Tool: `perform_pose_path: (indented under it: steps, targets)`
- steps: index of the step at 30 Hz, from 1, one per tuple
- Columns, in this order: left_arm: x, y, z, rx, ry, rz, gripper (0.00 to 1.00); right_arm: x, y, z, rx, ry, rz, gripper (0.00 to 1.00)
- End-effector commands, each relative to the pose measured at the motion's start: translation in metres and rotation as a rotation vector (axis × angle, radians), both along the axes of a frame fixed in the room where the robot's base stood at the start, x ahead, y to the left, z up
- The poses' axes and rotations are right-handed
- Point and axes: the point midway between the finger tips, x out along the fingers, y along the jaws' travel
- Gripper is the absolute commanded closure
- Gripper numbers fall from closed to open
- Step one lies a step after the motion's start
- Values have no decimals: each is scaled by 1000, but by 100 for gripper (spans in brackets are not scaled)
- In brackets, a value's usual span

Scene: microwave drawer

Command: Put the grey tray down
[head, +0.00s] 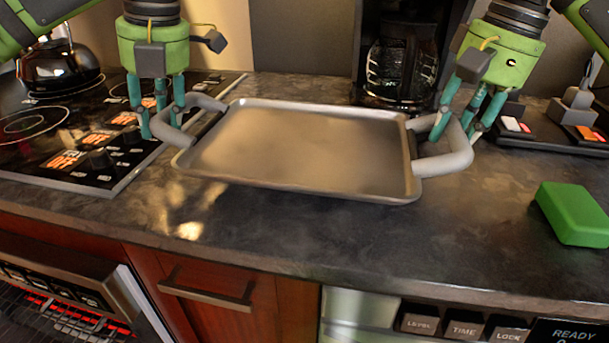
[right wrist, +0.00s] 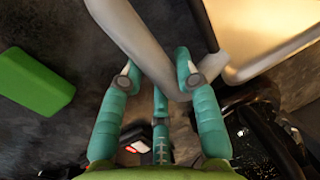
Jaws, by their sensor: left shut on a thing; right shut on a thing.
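The grey tray (head: 300,148) is a flat rectangle with a raised rim and a thick handle at each end. In the head view it is over the dark countertop, empty, with its right front corner lower in the picture; I cannot tell whether it touches the counter. My left gripper (head: 160,125) is shut on the left handle. My right gripper (head: 455,128) is shut on the right handle. In the right wrist view the fingers of my right gripper (right wrist: 160,80) close around the pale handle, and part of the tray (right wrist: 250,35) shows at the upper right.
A stove top (head: 70,130) with a kettle (head: 60,65) is at the left. A coffee maker (head: 400,60) stands behind the tray. A green block (head: 575,213) lies on the counter (head: 330,225) at the right. The counter in front of the tray is clear.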

Motion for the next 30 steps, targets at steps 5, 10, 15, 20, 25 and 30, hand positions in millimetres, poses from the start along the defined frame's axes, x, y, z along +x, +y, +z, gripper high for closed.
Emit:
perform_pose_path:
  steps: [5,10,15,20,25,30]
  targets:
    - [0,3,-3,4,0,8,100,0,-3,-3,-4,1,-7,100]
    - [0,3,-10,4,0,8,100,0,-3,-10,-4,1,-7,100]
    - [0,3,-21,4,0,8,100,0,-3,-21,-4,1,-7,100]
    - [0,3,-32,4,0,8,100,0,-3,-32,-4,1,-7,100]
    - [0,3,-43,4,0,8,100,0,-3,-43,-4,1,-7,100]
    - [0,3,-50,4,1,8,60,0,-3,-50,-5,1,-7,60]
